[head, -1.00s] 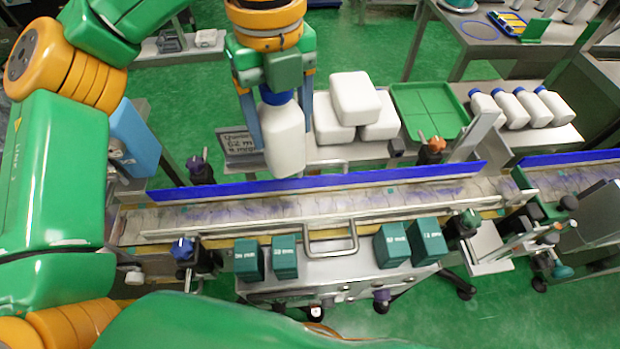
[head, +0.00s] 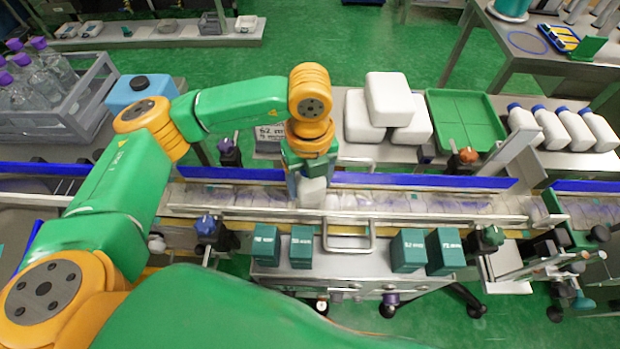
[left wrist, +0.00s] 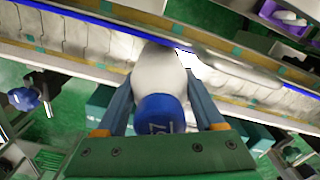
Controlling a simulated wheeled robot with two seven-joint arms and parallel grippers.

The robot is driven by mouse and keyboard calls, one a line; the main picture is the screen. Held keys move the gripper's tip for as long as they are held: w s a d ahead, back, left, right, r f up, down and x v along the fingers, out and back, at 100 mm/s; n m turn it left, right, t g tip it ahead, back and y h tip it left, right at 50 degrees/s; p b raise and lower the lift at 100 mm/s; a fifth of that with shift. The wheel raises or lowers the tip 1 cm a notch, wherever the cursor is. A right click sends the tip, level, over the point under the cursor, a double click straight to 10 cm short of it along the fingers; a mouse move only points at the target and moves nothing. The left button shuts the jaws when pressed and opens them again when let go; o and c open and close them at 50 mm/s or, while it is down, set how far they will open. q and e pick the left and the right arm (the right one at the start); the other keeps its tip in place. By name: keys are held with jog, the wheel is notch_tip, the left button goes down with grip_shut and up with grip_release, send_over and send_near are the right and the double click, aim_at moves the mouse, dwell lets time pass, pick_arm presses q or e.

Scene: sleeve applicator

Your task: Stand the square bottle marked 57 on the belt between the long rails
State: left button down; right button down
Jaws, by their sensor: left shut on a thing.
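My left gripper (head: 308,176) is shut on a white bottle (head: 312,192) with a blue cap, which the left wrist view (left wrist: 158,68) shows between both fingers. The cap (left wrist: 160,115) carries a mark that looks like 57, partly cut off. In the head view the bottle looks upright over the belt (head: 400,203), between the long blue rail (head: 420,182) and the metal near rail (head: 250,212). The gripper hides its top there. I cannot tell whether its base touches the belt. My right gripper is not in view.
White square containers (head: 390,100) and a green tray (head: 465,117) stand behind the belt. Several white bottles with blue caps (head: 550,125) lie at the right. Green blocks (head: 408,250) stand in front, near a metal handle (head: 348,240). The belt right of the bottle is clear.

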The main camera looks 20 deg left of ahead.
pick_arm(q)
jog(key=shift+f, duration=0.45)
grip_release()
jog(key=shift+r, duration=0.3)
notch_tip(320, 180, up, 11)
jog(key=shift+f+b, duration=0.2)
jog(key=shift+b, duration=0.8)
jog(key=shift+r, duration=0.6)
jog(key=shift+f, duration=0.1)
